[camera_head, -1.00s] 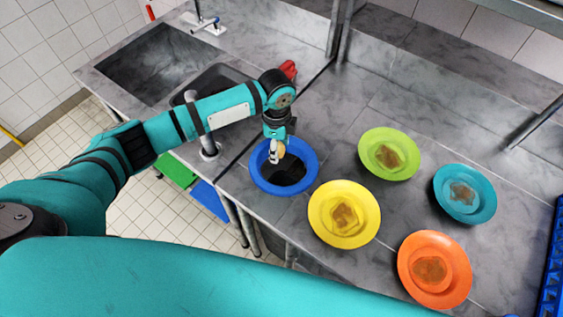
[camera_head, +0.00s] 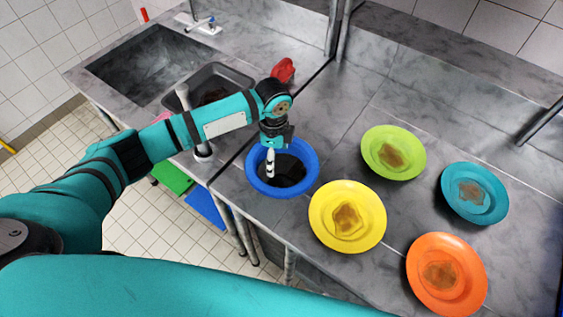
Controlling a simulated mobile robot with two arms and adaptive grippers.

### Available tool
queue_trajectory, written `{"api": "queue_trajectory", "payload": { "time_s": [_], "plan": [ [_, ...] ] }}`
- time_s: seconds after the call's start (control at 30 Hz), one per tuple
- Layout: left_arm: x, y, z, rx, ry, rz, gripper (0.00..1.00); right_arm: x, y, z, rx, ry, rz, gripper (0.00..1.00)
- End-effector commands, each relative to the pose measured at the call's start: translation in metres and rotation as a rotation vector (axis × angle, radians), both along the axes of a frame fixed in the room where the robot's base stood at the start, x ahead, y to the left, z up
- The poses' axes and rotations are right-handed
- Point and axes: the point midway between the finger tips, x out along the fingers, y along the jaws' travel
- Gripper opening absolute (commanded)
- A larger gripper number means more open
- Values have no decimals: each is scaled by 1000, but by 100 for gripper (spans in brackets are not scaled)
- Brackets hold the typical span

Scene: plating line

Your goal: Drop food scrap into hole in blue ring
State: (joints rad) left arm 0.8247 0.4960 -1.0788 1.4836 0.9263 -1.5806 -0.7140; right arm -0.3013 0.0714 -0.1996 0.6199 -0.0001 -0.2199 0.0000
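The blue ring (camera_head: 310,177) lies on the steel counter around a dark hole (camera_head: 288,172). My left gripper (camera_head: 269,172) points down over the left part of the hole, inside the ring's outline. Its pale fingers show as one narrow column, so their opening is not clear. No food scrap shows at the fingertips, and the dark hole hides what is inside. Brown food scraps lie on the yellow plate (camera_head: 373,218), the green plate (camera_head: 416,158), the teal plate (camera_head: 498,208) and the orange plate (camera_head: 474,264). My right gripper is out of view.
The plates stand right of the ring on the counter (camera_head: 345,120). A small sink (camera_head: 240,75), a larger sink (camera_head: 150,65) and a tap (camera_head: 200,24) are at the left. A red object (camera_head: 283,70) lies behind my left wrist. A post (camera_head: 338,30) rises at the back.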

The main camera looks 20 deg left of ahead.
Motion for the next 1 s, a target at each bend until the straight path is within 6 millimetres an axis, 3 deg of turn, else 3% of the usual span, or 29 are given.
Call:
{"api": "queue_trajectory", "payload": {
  "time_s": [0.37, 0.8, 1.0],
  "plan": [
    [1, 0, 10, -1, -2, 0, 77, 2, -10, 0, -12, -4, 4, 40],
    [1, 0, 96, -1, -3, -1, 77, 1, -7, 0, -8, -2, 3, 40],
    [1, 0, 117, 0, -1, 0, 77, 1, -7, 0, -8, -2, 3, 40]
  ]
}}
